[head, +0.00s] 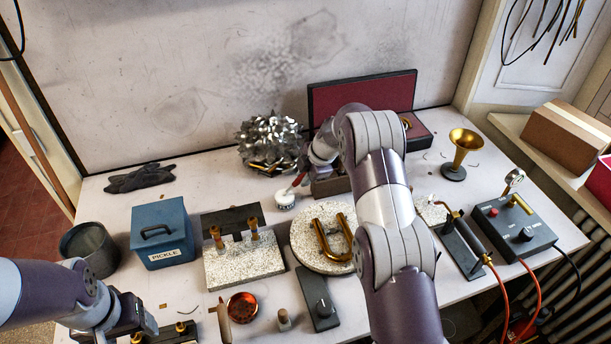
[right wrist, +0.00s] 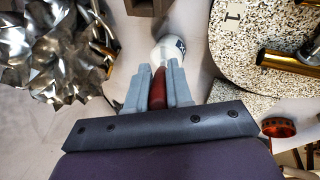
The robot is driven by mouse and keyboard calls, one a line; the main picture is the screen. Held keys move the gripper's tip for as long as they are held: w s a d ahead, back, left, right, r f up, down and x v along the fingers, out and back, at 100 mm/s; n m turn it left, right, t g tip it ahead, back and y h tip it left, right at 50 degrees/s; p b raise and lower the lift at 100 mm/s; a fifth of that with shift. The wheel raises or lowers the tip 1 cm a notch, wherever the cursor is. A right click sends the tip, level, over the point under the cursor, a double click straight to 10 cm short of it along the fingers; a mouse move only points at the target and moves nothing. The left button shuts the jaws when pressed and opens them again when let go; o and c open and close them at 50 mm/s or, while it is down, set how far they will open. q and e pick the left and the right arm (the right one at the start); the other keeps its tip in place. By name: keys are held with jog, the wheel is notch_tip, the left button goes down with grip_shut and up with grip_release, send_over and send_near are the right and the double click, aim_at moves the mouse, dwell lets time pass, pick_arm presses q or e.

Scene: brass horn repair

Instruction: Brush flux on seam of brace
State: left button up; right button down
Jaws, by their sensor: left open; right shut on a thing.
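My right gripper (right wrist: 158,90) is shut on a red-handled brush (right wrist: 158,84). In the head view the red handle (head: 298,181) slants down to a small white jar (head: 285,202). In the right wrist view the white jar (right wrist: 170,50) sits just beyond the fingertips; the brush tip is hidden, and I cannot tell whether it is inside the jar. A U-shaped brass tube (head: 322,240) lies on the speckled round plate (head: 302,232). Two brass posts stand at a speckled block (head: 243,268). I cannot tell which brass piece is the brace. My left gripper (head: 140,322) is open at lower left.
A crumpled silvery heap (head: 268,145) stands close behind the jar. A blue box (head: 162,232) marked PICKLE is at left. A torch (head: 466,236) and control box (head: 514,228) are at right. An orange dish (head: 242,307) lies in front.

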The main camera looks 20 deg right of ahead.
dwell(0.4)
jog(key=shift+r+p, duration=0.75)
jog(key=shift+r, duration=2.7)
notch_tip(320, 180, down, 7)
jog(key=shift+b, duration=0.75)
jog(key=shift+r, duration=0.15)
